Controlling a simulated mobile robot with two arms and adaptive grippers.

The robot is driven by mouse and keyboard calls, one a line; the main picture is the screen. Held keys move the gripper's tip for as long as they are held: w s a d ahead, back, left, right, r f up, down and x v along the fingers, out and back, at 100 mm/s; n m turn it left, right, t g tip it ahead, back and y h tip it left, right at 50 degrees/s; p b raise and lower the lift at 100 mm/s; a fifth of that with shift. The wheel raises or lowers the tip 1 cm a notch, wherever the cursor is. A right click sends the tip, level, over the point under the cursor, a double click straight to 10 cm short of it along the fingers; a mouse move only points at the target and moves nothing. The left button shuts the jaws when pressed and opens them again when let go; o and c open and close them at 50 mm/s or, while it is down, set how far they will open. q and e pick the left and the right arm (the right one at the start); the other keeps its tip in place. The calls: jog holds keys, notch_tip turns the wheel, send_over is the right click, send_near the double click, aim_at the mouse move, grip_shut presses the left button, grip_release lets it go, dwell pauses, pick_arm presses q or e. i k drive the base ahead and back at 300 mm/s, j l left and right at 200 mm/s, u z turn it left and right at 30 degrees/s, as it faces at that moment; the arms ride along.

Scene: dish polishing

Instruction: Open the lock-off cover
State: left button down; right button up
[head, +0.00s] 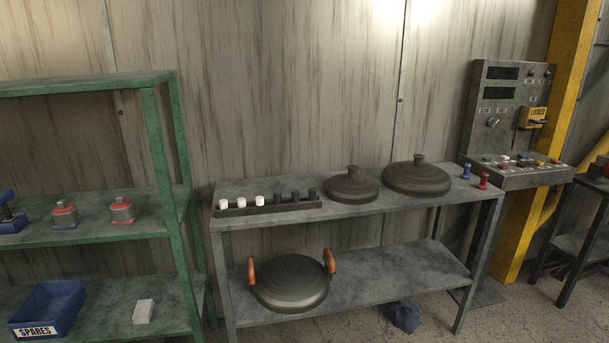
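The lock-off cover (532,117) is a small yellow piece marked "LOCKED". It is on the right side of the grey control panel (491,103), at the right of the head view. A dark bar or handle shows just below it. The cover appears closed, with its label facing out. The panel also carries dark displays, a knob (493,122) and a sloped desk of coloured buttons (520,165). Neither of my grippers shows in the head view.
A grey metal table (385,213) with round dark lidded discs (417,178) stands before the wall, left of the panel. A green shelf (90,232) stands at the left. A yellow post (566,70) rises behind the panel. A dark cloth (404,316) lies on the floor.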

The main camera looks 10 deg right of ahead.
aim_at(531, 117)
jog(key=i+l, duration=0.1)
jog(key=l, duration=0.35)
jog(key=i+l, duration=0.1)
jog(key=l, duration=0.35)
jog(key=i+l, duration=0.1)
jog(key=l, duration=0.35)
jog(key=i+l, duration=0.1)
jog(key=l, duration=0.3)
jog(key=i+l, duration=0.1)
jog(key=l, duration=0.8)
jog(key=i+l, duration=0.15)
jog(key=l, duration=0.3)
jog(key=i+l+z, duration=0.1)
jog(key=l, duration=0.35)
